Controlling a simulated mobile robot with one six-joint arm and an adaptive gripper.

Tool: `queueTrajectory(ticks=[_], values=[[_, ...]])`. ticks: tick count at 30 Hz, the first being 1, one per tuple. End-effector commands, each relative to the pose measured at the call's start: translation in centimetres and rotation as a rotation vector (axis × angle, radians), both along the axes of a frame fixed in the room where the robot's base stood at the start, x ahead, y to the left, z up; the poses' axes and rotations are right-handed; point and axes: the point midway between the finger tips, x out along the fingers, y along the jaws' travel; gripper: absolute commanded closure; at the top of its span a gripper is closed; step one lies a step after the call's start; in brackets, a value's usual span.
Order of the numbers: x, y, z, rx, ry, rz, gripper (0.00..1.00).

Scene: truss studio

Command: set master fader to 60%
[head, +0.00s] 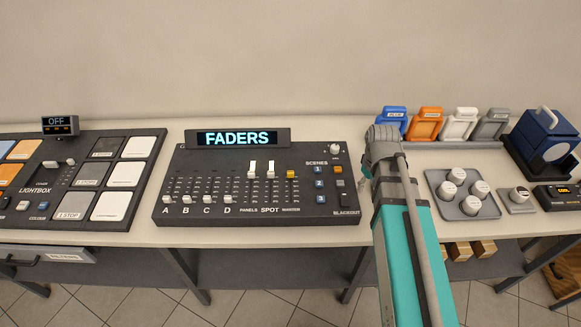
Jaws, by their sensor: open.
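The fader console (235,213) is a dark desk on the table in the middle of the head view, under a display (237,138) reading "FADERS". The master fader (291,174) has a yellow-orange cap near the upper end of its slot, above the "MASTER" label. Its exact percentage cannot be read. White caps of the panels fader (252,170) and spot fader (271,170) stand high to its left. The A to D caps sit at the bottom of their slots.
Scene buttons (319,184), a knob (336,150) and a blackout button lie right of the master fader. The lightbox panel (85,180) is at left. Coloured holders (427,122), a tray (452,206) of white round items and a blue box (546,135) are at right.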

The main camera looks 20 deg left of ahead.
Motion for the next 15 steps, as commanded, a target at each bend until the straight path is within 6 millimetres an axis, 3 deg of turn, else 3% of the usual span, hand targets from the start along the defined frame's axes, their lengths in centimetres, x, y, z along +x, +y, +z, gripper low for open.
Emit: queueTrajectory(ticks=[1, 6, 15], values=[[1.0, 1.8, 1.1, 0.000, 0.000, 0.081, 0.43], [2.7, 7.3, 2.9, 0.000, 0.000, 0.361, 0.43], [4.2, 17.5, 6.0, 0.001, 0.000, 0.851, 0.43]])
